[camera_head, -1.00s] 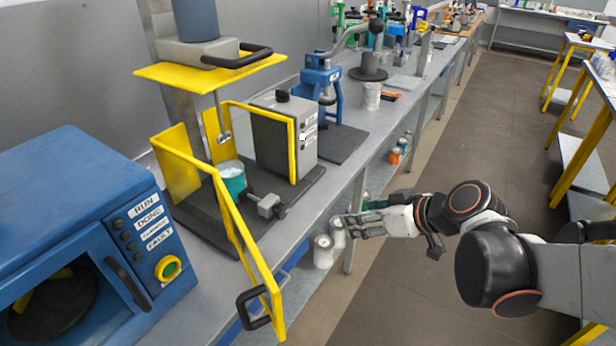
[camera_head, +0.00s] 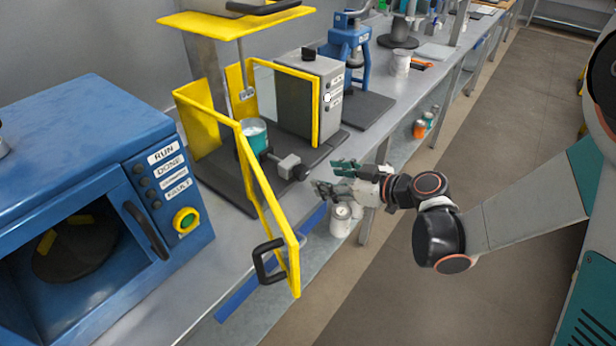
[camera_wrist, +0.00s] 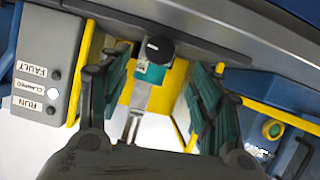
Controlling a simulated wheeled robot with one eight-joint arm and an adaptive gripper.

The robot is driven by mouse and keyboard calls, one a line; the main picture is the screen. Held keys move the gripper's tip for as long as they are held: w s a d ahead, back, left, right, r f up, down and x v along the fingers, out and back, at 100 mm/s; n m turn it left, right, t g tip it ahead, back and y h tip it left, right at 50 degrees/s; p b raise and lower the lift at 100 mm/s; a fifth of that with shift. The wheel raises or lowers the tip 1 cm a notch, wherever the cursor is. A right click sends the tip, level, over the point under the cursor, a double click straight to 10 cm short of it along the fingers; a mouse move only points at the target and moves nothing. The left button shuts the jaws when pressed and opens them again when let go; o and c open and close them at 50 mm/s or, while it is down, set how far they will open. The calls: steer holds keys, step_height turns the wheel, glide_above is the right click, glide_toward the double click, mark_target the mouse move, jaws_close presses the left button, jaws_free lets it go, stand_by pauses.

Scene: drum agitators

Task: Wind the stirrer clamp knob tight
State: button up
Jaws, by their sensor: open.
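The black clamp knob (camera_head: 300,173) sticks out from the front of the grey clamp block (camera_head: 287,163) beside the teal beaker (camera_head: 256,140), at the stirrer's open front. My gripper (camera_head: 334,177) is open and empty, just right of the knob and apart from it in the head view. In the wrist view the round knob (camera_wrist: 160,49) lies ahead, between the two spread fingers (camera_wrist: 158,82) and beyond their tips. The clamp behind the knob is partly hidden there.
The open yellow guard door (camera_head: 268,205) reaches out past the bench edge, left of my gripper. A grey control box (camera_head: 309,104) stands behind the clamp. White cans (camera_head: 341,218) sit on the shelf below. A blue oven (camera_head: 100,170) stands at left.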

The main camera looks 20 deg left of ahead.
mark_target(305, 174)
steer(key=b+x, duration=0.2)
steer(key=x, duration=0.6)
steer(key=c, duration=1.1)
